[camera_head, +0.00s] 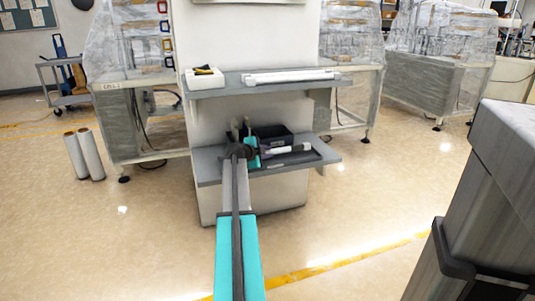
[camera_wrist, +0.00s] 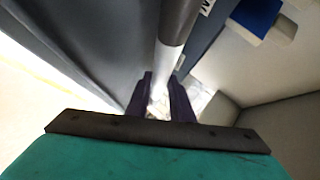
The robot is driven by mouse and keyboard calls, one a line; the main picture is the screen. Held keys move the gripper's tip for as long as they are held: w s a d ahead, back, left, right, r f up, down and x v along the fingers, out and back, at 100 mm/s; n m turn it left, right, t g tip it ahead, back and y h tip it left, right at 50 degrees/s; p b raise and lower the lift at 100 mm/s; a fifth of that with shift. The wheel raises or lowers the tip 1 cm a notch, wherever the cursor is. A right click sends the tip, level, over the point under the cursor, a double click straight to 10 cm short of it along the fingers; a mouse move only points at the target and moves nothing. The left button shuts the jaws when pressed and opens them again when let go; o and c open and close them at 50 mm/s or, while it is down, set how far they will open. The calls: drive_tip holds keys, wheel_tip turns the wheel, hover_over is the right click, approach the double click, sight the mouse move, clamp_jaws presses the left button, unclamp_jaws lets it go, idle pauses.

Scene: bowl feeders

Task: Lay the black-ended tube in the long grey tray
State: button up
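The black-ended tube (camera_wrist: 172,55) is white with a dark grey to black end, and in the wrist view it runs up from between my fingers. My gripper (camera_wrist: 163,78) has one dark finger on each side of the white part and appears shut on it. In the head view, my gripper (camera_head: 256,149) is at the lower shelf, with the tube (camera_head: 290,149) extending to its right. A long dark grey tray (camera_head: 318,157) lies on that shelf below the tube. I cannot tell whether the tube touches it.
The lower shelf (camera_head: 209,171) carries a black bin (camera_head: 272,132) behind the tube. The upper shelf (camera_head: 226,89) above holds a long white item (camera_head: 290,76) and a small white box (camera_head: 205,80). A blue block (camera_wrist: 255,14) shows in the wrist view.

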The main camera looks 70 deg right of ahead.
drive_tip(key=o, duration=0.5)
drive_tip(key=shift+a, duration=0.1)
drive_tip(key=shift+p+v, duration=1.4)
drive_tip(key=shift+v, duration=5.5)
drive_tip(key=shift+s, duration=0.15)
